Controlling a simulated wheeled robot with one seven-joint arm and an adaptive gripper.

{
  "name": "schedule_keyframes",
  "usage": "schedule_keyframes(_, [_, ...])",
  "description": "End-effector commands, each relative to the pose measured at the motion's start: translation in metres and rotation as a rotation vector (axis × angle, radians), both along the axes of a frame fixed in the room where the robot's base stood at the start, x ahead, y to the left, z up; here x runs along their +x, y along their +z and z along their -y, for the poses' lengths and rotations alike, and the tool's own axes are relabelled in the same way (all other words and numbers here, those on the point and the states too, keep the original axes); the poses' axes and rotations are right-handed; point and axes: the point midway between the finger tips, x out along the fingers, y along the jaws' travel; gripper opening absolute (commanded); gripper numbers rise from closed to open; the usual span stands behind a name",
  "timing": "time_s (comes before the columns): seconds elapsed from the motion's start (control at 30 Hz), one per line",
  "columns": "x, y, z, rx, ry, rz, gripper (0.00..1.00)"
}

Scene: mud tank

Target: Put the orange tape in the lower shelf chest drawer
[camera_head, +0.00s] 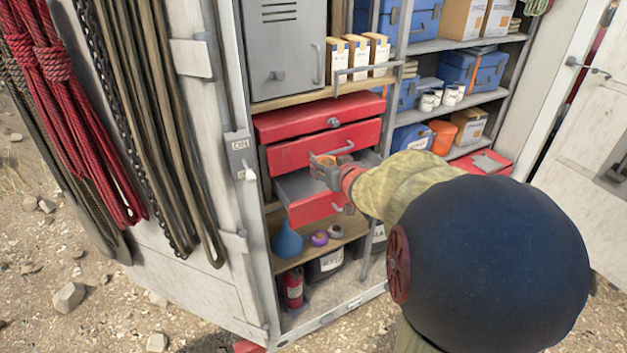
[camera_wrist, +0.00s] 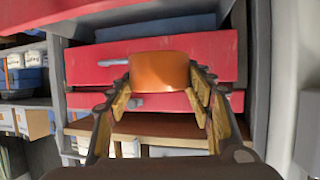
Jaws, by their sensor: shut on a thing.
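The orange tape (camera_head: 325,160) is held between the fingertips of my gripper (camera_head: 328,172). In the wrist view, the orange tape (camera_wrist: 160,72) sits between the two wooden-padded fingers of my gripper (camera_wrist: 162,84). The red drawer chest (camera_head: 320,118) stands on a shelf in the cabinet. Its lower drawer (camera_head: 318,208) is pulled out, and its grey inside (camera_head: 295,187) looks empty where it shows. The tape and gripper appear above this open drawer in the head view; their exact height is unclear. My arm hides the drawer's right side.
Below are a blue funnel (camera_head: 287,240), a purple tape roll (camera_head: 319,238) and a grey roll (camera_head: 336,231). A metal rail (camera_head: 368,70) juts out above right. The open cabinet door (camera_head: 170,150) with hanging ropes is at left.

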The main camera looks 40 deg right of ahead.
Motion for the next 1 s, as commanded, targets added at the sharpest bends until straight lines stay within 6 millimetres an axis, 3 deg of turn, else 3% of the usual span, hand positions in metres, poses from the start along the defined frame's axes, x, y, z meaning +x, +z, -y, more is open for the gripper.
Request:
schedule_keyframes(0.17, [0.042, -0.021, 0.003, 0.003, 0.002, -0.002, 0.26])
schedule_keyframes(0.4, [0.071, -0.058, 0.007, 0.002, 0.001, -0.002, 0.26])
schedule_keyframes(0.67, [0.083, -0.071, 0.009, 0.001, 0.001, -0.001, 0.26])
schedule_keyframes(1.0, [0.088, -0.108, 0.01, 0.001, -0.001, -0.001, 0.26])
